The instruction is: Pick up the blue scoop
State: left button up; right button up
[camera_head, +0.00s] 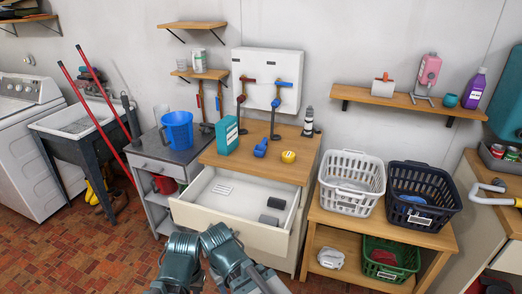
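A small blue object (261,148), which looks like the blue scoop, lies on the wooden top of the drawer cabinet (258,168). It is too small to make out its shape fully. It lies between a teal box (228,135) and a yellow item (288,156). Dark teal parts of my arms show at the bottom, in front of the open drawer and well below the blue object. I can make out no gripper fingers on them, and nothing of mine touches the blue object.
The white drawer (238,196) stands open with dark items inside. A blue bucket (177,130) stands on the grey cart to the left. A white basket (352,182) and a dark basket (422,195) stand on the wooden table to the right. Black posts rise behind the blue object.

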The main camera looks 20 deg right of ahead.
aim_at(262, 147)
jog(key=i+l+z, duration=0.25)
jog(key=i+l, duration=0.25)
jog(key=l, duration=0.25)
jog(key=i+l+z, duration=0.3)
jog(key=i+l, duration=0.25)
